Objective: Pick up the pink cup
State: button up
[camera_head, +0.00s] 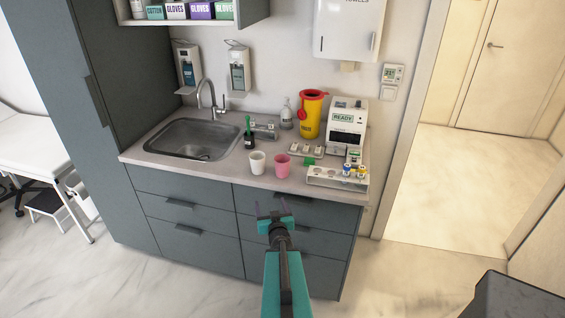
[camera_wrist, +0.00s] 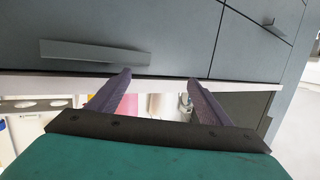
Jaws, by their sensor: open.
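The pink cup (camera_head: 282,166) stands upright on the counter near its front edge, right of a white cup (camera_head: 257,162). My gripper (camera_head: 271,207) is open and empty. It is in front of the drawers, below the counter edge and apart from the pink cup. In the wrist view the scene appears upside down, with my two fingers (camera_wrist: 159,78) spread against the drawer fronts and counter edge. A pink patch, likely the pink cup (camera_wrist: 128,104), shows beside the left finger and is partly hidden by my gripper.
The counter (camera_head: 220,175) holds a sink (camera_head: 192,140) at left and a dark bottle with a green top (camera_head: 249,139). Right of the pink cup are a green item (camera_head: 309,161) and a white tube rack (camera_head: 325,178). A yellow bin (camera_head: 311,117) and a white device (camera_head: 345,128) stand behind.

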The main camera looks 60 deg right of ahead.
jog(key=t+h+p, duration=0.1)
jog(key=h+p, duration=0.1)
send_near(283, 170)
jog(key=shift+s+a, duration=0.15)
jog(key=shift+s, duration=0.15)
jog(key=shift+w+b, duration=0.1)
jog(key=shift+b, duration=0.25)
jog(key=b+x, duration=0.3)
jog(key=b, duration=0.1)
jog(key=shift+f, duration=0.15)
jog(key=w+b, duration=0.1)
jog(key=b, duration=0.3)
jog(key=shift+d, duration=0.4)
jog(key=b, duration=0.3)
jog(key=d+b, duration=0.1)
jog(key=b, duration=0.3)
jog(key=shift+w+d, duration=0.1)
jog(key=shift+w, duration=0.2)
